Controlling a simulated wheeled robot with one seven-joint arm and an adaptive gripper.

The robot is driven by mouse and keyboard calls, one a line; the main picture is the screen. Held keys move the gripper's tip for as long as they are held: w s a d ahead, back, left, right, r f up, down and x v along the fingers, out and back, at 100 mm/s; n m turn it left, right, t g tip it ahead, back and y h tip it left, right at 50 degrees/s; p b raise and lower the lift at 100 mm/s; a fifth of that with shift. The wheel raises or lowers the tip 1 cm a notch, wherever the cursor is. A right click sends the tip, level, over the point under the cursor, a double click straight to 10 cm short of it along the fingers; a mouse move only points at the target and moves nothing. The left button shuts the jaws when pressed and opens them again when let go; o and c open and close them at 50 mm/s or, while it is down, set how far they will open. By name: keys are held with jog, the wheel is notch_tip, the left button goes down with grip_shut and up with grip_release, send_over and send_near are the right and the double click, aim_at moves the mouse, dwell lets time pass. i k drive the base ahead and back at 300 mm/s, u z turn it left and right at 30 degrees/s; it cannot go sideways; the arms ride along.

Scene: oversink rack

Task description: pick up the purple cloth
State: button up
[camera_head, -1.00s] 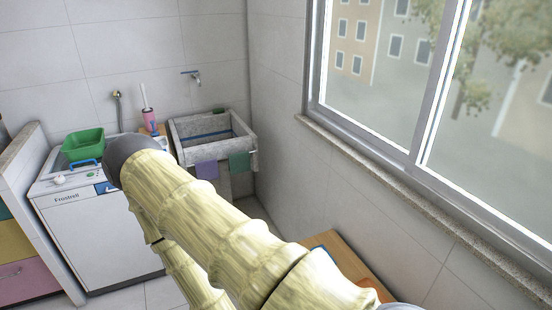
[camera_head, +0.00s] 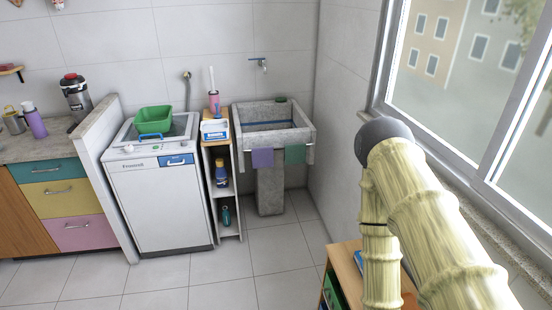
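The purple cloth (camera_head: 262,158) hangs over the front edge of the grey stone sink (camera_head: 300,137), left of centre. A green cloth (camera_head: 295,154) hangs just to its right, on the same front edge. My arm shows at the right of the view, large and close, well apart from the cloth. My gripper cannot be made out in this view.
Left of the sink stand a narrow shelf (camera_head: 207,150) with bottles and a white washing machine (camera_head: 158,205) with a green basin (camera_head: 154,120) on top. A low wooden cabinet (camera_head: 345,262) is at the lower right, below the window. The tiled floor before the sink is clear.

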aim_at(261, 158)
jog(key=u, duration=0.35)
jog(key=i, duration=1.95)
jog(key=z, duration=0.15)
